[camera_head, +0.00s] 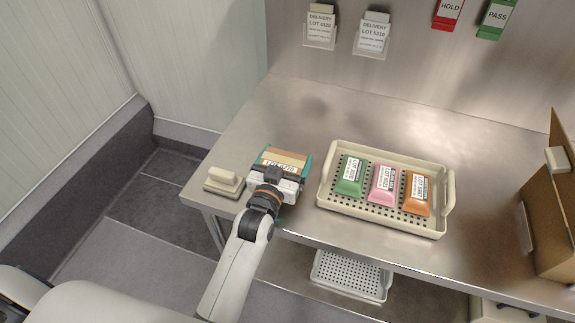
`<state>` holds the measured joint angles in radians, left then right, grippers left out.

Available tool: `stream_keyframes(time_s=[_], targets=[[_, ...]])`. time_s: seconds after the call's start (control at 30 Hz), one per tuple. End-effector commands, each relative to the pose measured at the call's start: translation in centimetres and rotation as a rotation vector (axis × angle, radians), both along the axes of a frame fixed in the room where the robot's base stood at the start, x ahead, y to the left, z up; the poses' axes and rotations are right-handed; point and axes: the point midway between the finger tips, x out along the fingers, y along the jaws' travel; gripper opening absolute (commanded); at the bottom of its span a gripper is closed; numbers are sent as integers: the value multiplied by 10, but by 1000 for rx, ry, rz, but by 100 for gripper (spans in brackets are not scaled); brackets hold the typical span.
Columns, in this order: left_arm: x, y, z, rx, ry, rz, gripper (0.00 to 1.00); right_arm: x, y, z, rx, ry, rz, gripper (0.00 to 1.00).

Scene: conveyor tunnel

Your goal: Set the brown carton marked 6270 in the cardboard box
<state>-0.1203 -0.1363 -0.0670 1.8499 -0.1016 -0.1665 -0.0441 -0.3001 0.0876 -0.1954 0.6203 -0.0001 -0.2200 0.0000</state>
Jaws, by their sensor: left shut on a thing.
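The brown carton (284,156) is on the steel table near its left front, with a white label that seems to read LOT 6270. My left gripper (281,168) is shut on it, its teal fingers on either side. I cannot tell whether the carton touches the table. The cardboard box (556,222) stands at the right end of the table, cut off by the picture edge, and its inside is hidden. My right gripper is not in view.
A cream tray (447,190) with green (350,176), pink (383,184) and orange (417,193) packs lies between carton and box. A cream block on a base (224,181) sits left of the carton. Wall holders hang behind. The table's back strip is clear.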

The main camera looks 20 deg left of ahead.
Motion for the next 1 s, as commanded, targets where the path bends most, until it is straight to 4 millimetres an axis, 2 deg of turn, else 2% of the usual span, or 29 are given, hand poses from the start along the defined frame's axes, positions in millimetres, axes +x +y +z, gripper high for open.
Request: stream_keyframes(time_s=[0.03,0.17,0.53,0.57,0.6,0.9,1.0], targets=[[0,0,-9,0,3,0,50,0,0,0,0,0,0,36],[0,0,-22,0,1,0,50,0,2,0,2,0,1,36],[0,0,-27,0,-1,0,50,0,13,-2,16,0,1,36],[0,0,-28,0,1,0,92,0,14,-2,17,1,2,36],[0,0,-27,0,1,0,99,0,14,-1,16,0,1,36],[0,0,-23,0,0,0,100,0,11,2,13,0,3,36],[-12,0,-27,0,3,0,100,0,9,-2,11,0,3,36]])
